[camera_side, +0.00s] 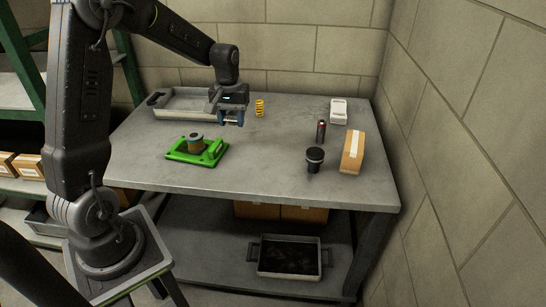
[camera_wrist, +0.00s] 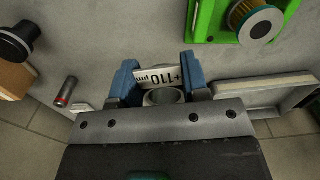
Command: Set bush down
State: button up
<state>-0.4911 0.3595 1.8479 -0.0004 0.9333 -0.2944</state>
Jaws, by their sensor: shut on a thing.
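My gripper (camera_side: 232,122) points down at the rear of the bench, just right of the grey tray (camera_side: 180,115). Its blue fingers (camera_wrist: 163,85) are shut on the bush (camera_wrist: 163,97), a grey metal ring seen between them in the wrist view. A white label (camera_wrist: 160,76) reading "+110 µm", upside down in that view, shows at the bush. In the side view the bush is hidden between the fingers. The fingertips look near the bench top; I cannot tell whether the bush touches it.
A yellow spring (camera_side: 259,108) stands just right of my gripper. A black cup-like part (camera_side: 315,158), a dark canister (camera_side: 321,131), a cardboard box (camera_side: 352,152) and a white device (camera_side: 338,110) stand right. The bench middle is clear.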

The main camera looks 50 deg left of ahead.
send_over(272, 164)
notch_tip(272, 164, down, 7)
jog(key=shift+r, duration=0.1)
jog(key=shift+f, duration=2.05)
jog(key=shift+f, duration=0.15)
jog(key=o, duration=0.9)
jog(key=shift+o, duration=0.2)
